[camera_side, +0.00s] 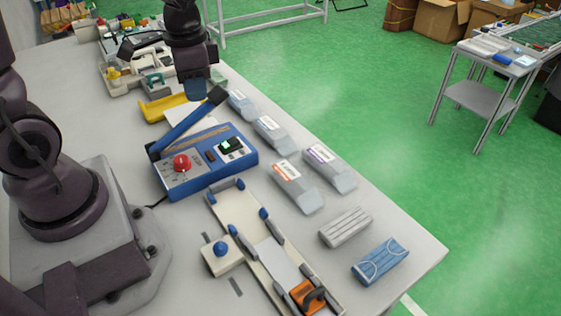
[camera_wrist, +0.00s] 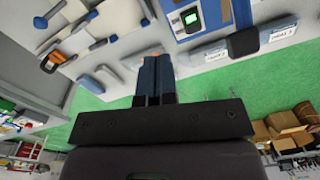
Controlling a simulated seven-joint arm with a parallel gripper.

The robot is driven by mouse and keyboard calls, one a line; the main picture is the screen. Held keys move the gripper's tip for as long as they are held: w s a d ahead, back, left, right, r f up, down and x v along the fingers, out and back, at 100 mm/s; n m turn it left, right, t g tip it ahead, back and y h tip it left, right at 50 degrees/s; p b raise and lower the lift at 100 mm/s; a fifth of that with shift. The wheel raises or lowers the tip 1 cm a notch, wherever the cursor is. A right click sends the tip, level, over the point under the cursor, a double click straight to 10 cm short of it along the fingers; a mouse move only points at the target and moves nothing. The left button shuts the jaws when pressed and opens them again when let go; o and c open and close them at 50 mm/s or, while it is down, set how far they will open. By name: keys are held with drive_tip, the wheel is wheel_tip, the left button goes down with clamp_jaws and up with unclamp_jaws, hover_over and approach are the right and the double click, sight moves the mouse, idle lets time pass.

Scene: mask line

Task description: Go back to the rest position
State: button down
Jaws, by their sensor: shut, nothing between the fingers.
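My gripper (camera_side: 196,93) hangs in the air at the upper middle of the side view, beyond the blue sealer machine and near its raised lever arm. In the wrist view its two dark blue fingers (camera_wrist: 156,62) lie side by side, shut with nothing held. The blue machine (camera_side: 247,158) has a red button, a small green display and a lever (camera_side: 184,126) tilted up. It also shows at the top of the wrist view (camera_wrist: 172,25).
A cream fixture (camera_side: 238,207) with blue knobs and an orange clamp (camera_side: 307,296) lies in front. Several pouches (camera_side: 298,188), a white mask pack (camera_side: 345,228) and a blue one (camera_side: 380,261) line the table's right side. A yellow tray (camera_side: 162,107) and parts stand behind.

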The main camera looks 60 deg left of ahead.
drive_tip(key=s+d+r+n+t, duration=0.2)
drive_tip(key=s+d+r+t, duration=0.3)
drive_tip(key=r, duration=0.7)
drive_tip(key=shift+s+d+n, duration=0.4)
drive_tip(key=shift+s+d, duration=0.45)
drive_tip(key=shift+d, duration=0.35)
